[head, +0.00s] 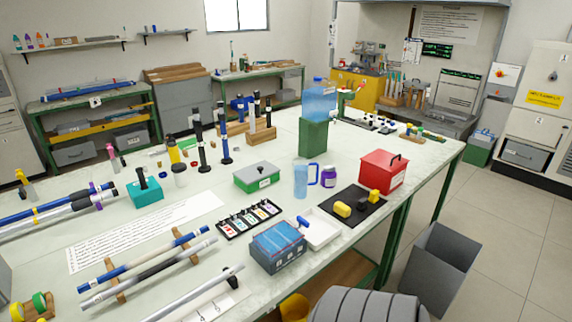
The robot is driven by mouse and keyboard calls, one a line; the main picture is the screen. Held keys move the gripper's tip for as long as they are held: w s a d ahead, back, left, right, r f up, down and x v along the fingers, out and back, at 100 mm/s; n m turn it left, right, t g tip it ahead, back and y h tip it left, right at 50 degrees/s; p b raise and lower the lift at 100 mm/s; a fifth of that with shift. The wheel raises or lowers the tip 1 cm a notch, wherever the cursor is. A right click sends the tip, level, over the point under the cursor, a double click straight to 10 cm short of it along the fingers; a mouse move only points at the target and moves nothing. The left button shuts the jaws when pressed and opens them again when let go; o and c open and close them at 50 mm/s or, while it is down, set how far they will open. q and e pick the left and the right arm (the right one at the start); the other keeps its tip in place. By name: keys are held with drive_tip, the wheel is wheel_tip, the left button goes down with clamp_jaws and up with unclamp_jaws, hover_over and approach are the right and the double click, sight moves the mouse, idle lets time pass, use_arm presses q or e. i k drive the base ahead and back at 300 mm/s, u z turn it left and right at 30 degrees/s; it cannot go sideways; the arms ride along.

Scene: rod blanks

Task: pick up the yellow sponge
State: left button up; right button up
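Yellow pieces lie on a black mat (354,219) near the right front edge of the white table. A rounded yellow block (342,209), which looks like the sponge, lies at the mat's left side. A smaller yellow block (374,196) sits to its right, close to the red box. I cannot tell for certain from this view which piece is the sponge. Neither of my grippers shows in the head view.
A red box (382,172) stands behind the mat. A white tray (322,236) and a blue bin (278,250) stand in front of it to the left. A grey bin (440,262) stands on the floor.

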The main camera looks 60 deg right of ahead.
sight(344, 210)
drive_tip(key=z, duration=2.6)
